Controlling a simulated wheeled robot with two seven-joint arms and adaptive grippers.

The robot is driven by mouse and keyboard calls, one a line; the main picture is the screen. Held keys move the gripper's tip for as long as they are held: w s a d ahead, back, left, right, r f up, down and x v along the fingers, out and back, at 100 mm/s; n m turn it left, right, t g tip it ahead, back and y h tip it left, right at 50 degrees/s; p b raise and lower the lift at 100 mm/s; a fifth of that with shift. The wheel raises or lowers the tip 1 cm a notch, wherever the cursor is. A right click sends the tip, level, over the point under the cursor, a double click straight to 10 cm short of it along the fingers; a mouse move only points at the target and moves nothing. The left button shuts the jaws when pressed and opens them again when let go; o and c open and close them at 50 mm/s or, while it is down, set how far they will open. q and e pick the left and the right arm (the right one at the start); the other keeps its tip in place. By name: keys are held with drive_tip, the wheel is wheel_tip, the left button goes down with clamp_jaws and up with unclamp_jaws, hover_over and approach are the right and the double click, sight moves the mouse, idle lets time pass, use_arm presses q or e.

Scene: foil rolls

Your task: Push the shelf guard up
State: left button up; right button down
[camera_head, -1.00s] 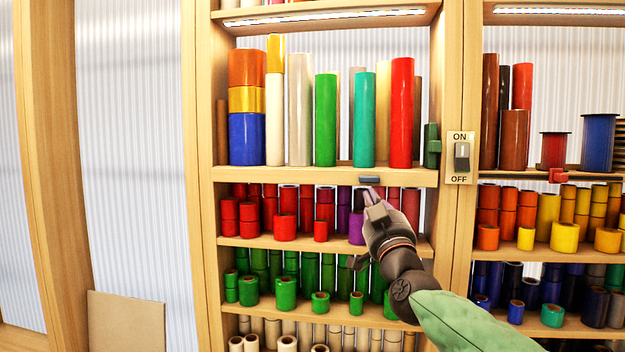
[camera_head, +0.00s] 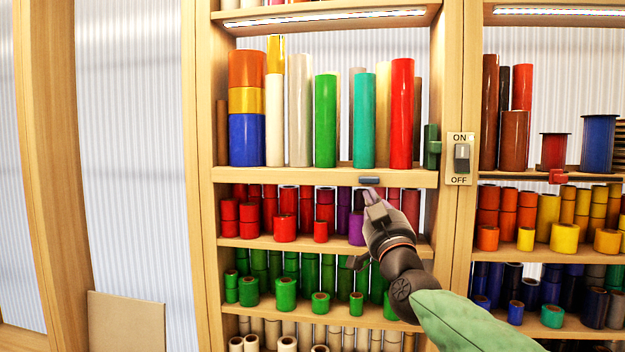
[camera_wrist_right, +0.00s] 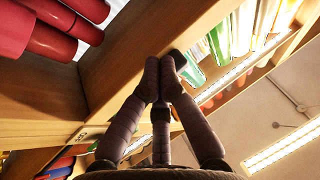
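A small grey-blue tab (camera_head: 370,180) sits on the front edge of the wooden shelf under the tall rolls; it seems to belong to the shelf guard, though I see no separate guard panel. My right gripper (camera_head: 370,196) is just below the tab, pointing up at it. In the right wrist view its fingertips (camera_wrist_right: 159,77) are together and empty, close to the shelf's front edge. A dark piece (camera_wrist_right: 179,60), probably the tab, is just beyond the fingertips; I cannot tell whether they touch it. My left gripper is not in view.
Tall coloured rolls such as the red one (camera_head: 401,113) stand on the shelf above. Short red rolls (camera_head: 285,228) and green rolls (camera_head: 286,294) fill the shelves below. An ON/OFF switch (camera_head: 462,157) is on the post at right.

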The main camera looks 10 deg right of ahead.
drive_tip(key=shift+r+p, duration=1.5)
drive_tip(key=shift+r, duration=0.4)
drive_tip(key=shift+f, duration=0.3)
drive_tip(key=s, duration=0.2)
drive_tip(key=s+a, duration=0.1)
drive_tip(key=s, duration=0.1)
drive_tip(key=shift+s+a, duration=0.1)
drive_tip(key=shift+s, duration=0.1)
drive_tip(key=b, duration=0.2)
approach(371, 179)
drive_tip(key=shift+s+a+r, duration=0.65)
drive_tip(key=shift+s+r, duration=0.05)
drive_tip(key=shift+r, duration=0.05)
drive_tip(key=shift+w, duration=0.1)
